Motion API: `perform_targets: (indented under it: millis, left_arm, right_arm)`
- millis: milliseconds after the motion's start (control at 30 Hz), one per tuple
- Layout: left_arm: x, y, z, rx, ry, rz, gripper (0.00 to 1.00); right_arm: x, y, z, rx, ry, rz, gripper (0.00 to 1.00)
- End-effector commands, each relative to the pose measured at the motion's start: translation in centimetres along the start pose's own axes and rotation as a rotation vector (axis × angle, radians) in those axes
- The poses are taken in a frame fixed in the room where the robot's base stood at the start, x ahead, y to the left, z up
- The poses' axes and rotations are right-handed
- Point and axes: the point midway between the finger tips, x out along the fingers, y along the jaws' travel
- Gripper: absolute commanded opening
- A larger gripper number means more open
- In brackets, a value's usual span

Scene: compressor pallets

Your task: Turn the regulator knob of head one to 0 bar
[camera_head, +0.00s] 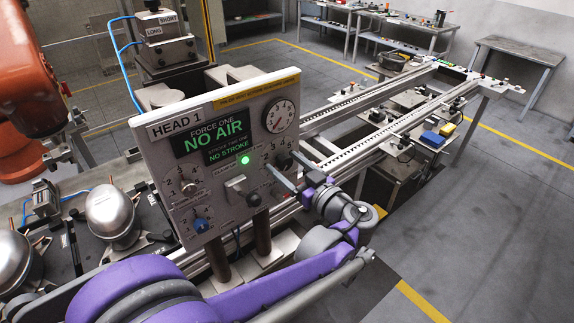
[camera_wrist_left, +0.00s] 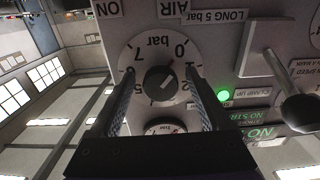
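The head one panel (camera_head: 215,150) stands upright, marked HEAD 1, with a green display reading NO AIR. The regulator knob (camera_wrist_left: 160,83) is dark and round, on a white dial (camera_wrist_left: 137,57) with numbers and "0 bar", seen upside down in the left wrist view. My left gripper (camera_head: 281,168) is at the panel's right side. In the wrist view its fingers (camera_wrist_left: 159,76) stand open on either side of the knob, with visible gaps. My right gripper is not in view.
A round gauge (camera_head: 280,116) sits above the regulator area. A blue knob (camera_head: 201,225), a lit green lamp (camera_head: 245,160) and a lever (camera_head: 237,188) share the panel. Silver compressors (camera_head: 112,212) stand at left, and conveyor rails (camera_head: 385,98) run behind. The floor at right is clear.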

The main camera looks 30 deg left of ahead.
Motion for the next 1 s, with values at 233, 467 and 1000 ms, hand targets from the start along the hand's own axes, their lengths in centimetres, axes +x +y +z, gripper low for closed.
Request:
perform_targets:
  millis: [233,467,1000]
  left_arm:
    - [-0.4,0.0,0.0,0.001,0.000,0.002,0.81]
    - [-4.1,0.1,0.2,0.003,-0.001,0.005,0.81]
    - [-10.8,0.0,0.0,0.000,0.000,0.000,0.81]
  right_arm:
    - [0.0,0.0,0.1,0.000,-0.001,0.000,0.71]
    - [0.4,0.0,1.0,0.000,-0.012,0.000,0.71]
    - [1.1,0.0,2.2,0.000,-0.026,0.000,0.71]
